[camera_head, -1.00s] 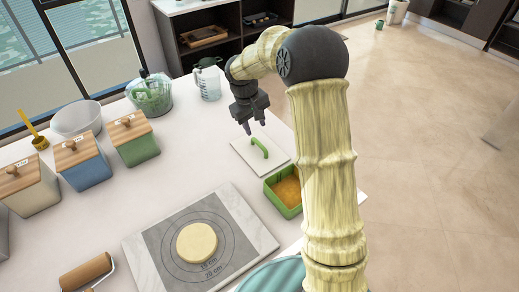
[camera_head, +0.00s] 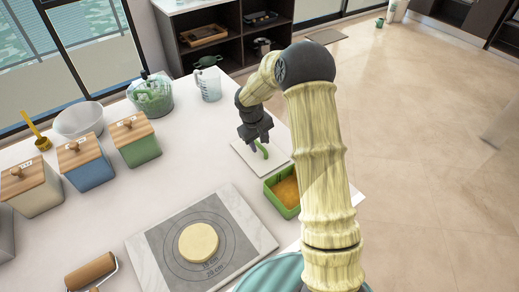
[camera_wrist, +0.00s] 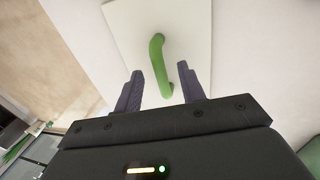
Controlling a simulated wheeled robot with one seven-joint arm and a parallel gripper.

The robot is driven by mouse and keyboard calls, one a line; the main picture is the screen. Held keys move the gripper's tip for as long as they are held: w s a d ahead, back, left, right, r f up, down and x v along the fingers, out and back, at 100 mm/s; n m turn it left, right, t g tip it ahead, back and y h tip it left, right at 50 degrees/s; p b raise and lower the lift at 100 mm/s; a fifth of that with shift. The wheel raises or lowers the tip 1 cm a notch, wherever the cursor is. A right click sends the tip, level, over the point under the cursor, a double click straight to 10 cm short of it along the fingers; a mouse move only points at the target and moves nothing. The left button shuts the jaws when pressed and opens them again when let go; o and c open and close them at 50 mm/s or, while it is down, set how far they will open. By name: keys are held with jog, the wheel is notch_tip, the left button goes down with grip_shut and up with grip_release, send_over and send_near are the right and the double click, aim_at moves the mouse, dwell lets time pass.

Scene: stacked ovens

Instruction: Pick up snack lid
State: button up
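The snack lid (camera_head: 241,155) is a flat white square with a raised green handle, lying on the white counter. In the wrist view the lid (camera_wrist: 190,25) fills the top middle, and its green handle (camera_wrist: 157,62) stands between my two fingers. My gripper (camera_head: 260,152) is just above the lid, pointing down at the handle. In the wrist view my gripper (camera_wrist: 161,72) is open, with a gap between each finger and the handle. The fingertips partly hide the handle in the head view.
A green snack box (camera_head: 282,192) with orange-brown contents stands just in front of the lid, close to my arm. A marble board (camera_head: 240,215) with round dough is at the lower middle. Wooden-lidded canisters (camera_head: 135,140) stand at left. A measuring jug (camera_head: 209,84) is behind.

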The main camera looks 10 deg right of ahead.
jog(key=shift+w+d+f, duration=0.1)
jog(key=shift+d+f, duration=0.05)
jog(key=shift+f, duration=0.75)
grip_shut()
